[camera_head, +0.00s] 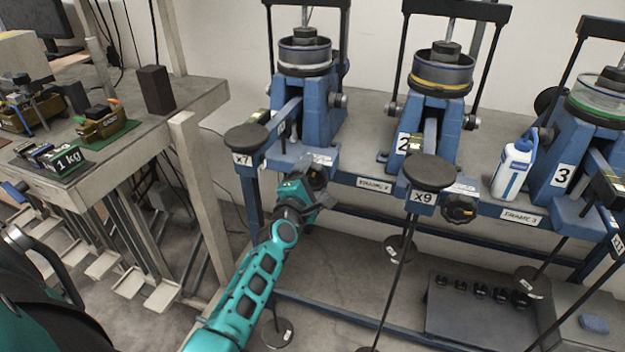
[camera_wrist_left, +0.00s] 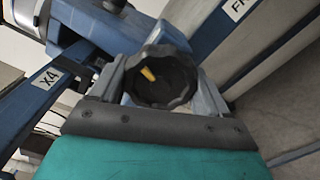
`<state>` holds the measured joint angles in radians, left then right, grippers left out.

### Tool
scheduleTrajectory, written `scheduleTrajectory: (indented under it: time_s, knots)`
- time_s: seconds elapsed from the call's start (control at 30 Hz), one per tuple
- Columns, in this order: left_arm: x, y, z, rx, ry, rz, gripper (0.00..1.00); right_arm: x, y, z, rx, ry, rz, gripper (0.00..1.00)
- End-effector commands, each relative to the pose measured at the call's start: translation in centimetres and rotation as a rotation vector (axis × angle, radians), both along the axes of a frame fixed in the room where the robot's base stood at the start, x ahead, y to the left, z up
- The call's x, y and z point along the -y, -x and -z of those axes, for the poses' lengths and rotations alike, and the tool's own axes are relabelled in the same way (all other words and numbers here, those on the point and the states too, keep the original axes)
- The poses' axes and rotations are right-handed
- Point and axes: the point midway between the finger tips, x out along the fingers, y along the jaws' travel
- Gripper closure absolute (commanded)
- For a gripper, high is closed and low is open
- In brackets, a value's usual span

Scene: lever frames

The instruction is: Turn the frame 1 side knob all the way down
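Frame 1 is the leftmost blue lever frame (camera_head: 322,118), with a round weight plate marked x7 (camera_head: 246,138) at its front left. My left gripper (camera_head: 316,172) is at its front right corner and hides the side knob in the head view. In the left wrist view the black lobed side knob (camera_wrist_left: 172,88) sits between the two grey fingers (camera_wrist_left: 160,88), one on each side. Its yellow mark points to the upper left. The fingers are at or very near the knob's rim; I cannot tell whether they press on it. My right gripper is in neither view.
Frame 2 (camera_head: 435,125) stands to the right with its own black knob (camera_head: 459,208) and an x9 disc (camera_head: 429,172). A white and blue bottle (camera_head: 512,168) stands beside frame 3 (camera_head: 580,130). A side table (camera_head: 150,125) is at the left. Hanging weights (camera_head: 279,333) are below.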

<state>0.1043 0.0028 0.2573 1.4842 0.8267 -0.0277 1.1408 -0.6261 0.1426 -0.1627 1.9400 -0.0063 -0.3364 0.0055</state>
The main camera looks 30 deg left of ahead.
Motion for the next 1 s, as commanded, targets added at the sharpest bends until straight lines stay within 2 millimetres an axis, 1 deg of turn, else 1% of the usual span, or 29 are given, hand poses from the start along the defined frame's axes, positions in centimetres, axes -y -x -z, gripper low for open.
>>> scheduleTrajectory:
  time_s: [0.03,0.2,0.47,0.83,1.0]
  knots:
    - [-0.1,-0.1,-0.1,-0.001,-0.011,0.001,0.19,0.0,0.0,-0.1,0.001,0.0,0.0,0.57]
    - [0.0,-0.1,-0.2,-0.002,-0.017,0.0,0.04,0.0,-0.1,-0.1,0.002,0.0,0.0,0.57]
    - [0.1,0.2,-0.2,-0.003,-0.02,0.0,0.04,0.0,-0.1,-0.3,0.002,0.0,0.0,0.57]
    - [1.1,4.3,-0.2,-0.004,-0.022,0.001,0.04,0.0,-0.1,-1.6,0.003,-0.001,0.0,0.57]
    - [1.4,5.6,-0.2,-0.003,-0.021,0.0,0.04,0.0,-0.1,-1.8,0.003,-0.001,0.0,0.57]
